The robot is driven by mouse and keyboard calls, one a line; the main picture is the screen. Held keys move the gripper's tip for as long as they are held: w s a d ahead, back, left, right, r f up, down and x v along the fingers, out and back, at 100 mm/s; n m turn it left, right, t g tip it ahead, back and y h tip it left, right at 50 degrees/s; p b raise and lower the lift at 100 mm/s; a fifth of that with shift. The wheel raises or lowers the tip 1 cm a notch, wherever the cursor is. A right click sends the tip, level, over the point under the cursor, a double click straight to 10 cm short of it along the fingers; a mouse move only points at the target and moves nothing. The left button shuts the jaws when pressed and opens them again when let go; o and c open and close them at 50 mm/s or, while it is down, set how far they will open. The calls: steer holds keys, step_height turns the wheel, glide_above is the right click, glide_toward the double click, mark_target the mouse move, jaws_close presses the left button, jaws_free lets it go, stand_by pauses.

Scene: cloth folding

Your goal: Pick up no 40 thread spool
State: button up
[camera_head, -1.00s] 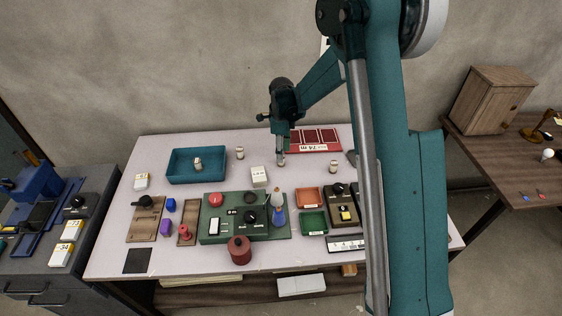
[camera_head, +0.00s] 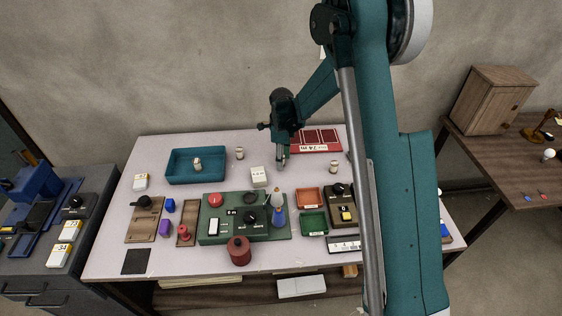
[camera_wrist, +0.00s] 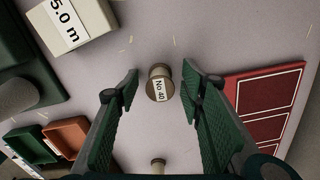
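The no 40 thread spool (camera_wrist: 158,84) shows in the wrist view as a small tan spool with a white label reading "No 40". It stands on the pale table between my two green fingers, with a visible gap on each side. My gripper (camera_wrist: 159,70) is open and empty, pointing down at it. In the head view my gripper (camera_head: 282,161) is over the back middle of the table, between the white box and the red board. The spool cannot be made out clearly there behind the gripper.
A white box (camera_wrist: 70,22) lies left of the spool and a red board (camera_wrist: 264,104) right. Another spool (camera_wrist: 158,166) stands at the wrist view's bottom edge. In the head view, two more spools are left: one on the table (camera_head: 240,153), one in the teal tray (camera_head: 178,178).

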steer(key=c, duration=0.9)
steer(key=shift+r+p, duration=0.85)
steer(key=shift+r, duration=4.15)
